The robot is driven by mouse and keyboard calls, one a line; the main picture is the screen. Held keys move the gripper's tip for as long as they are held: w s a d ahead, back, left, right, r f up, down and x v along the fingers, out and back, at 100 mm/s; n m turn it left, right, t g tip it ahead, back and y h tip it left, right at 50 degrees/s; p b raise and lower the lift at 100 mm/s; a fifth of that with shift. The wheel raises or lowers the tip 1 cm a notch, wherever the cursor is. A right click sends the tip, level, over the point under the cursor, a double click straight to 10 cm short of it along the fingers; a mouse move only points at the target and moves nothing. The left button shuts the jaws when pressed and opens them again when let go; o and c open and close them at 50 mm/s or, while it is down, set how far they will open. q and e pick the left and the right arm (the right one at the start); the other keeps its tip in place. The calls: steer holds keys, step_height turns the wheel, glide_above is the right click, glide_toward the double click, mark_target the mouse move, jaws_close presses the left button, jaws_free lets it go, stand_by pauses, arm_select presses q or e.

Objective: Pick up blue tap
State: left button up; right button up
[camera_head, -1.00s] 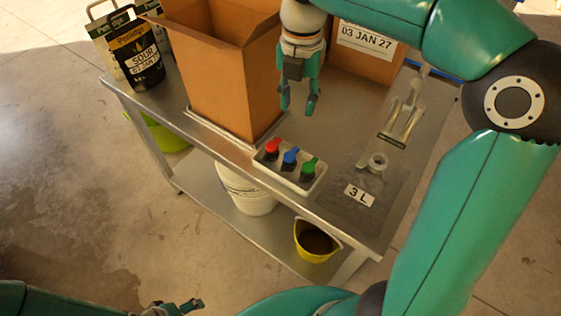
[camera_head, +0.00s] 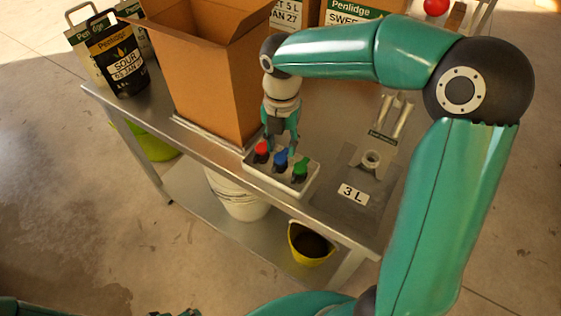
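The blue tap (camera_head: 281,160) stands in the middle of a small white tray (camera_head: 262,183), between a red tap (camera_head: 261,151) and a green tap (camera_head: 300,169). My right gripper (camera_head: 281,147) points down just above and behind the blue tap, its fingers spread apart. Its fingertips come close to the blue tap, and I cannot tell whether they touch it. My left gripper (camera_head: 178,313) shows only as a sliver at the bottom edge, so its fingers are not clear.
An open cardboard box (camera_head: 210,90) stands left of the tray on the metal table (camera_head: 335,228). Pouches (camera_head: 118,60) stand at the far left. A yellow bucket (camera_head: 309,245) is below.

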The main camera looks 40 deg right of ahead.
mark_target(281, 156)
step_height(281, 156, down, 5)
steer(key=shift+r, duration=0.1)
steer(key=shift+c, duration=0.2)
steer(key=c, duration=0.5)
steer(key=shift+o, duration=0.2)
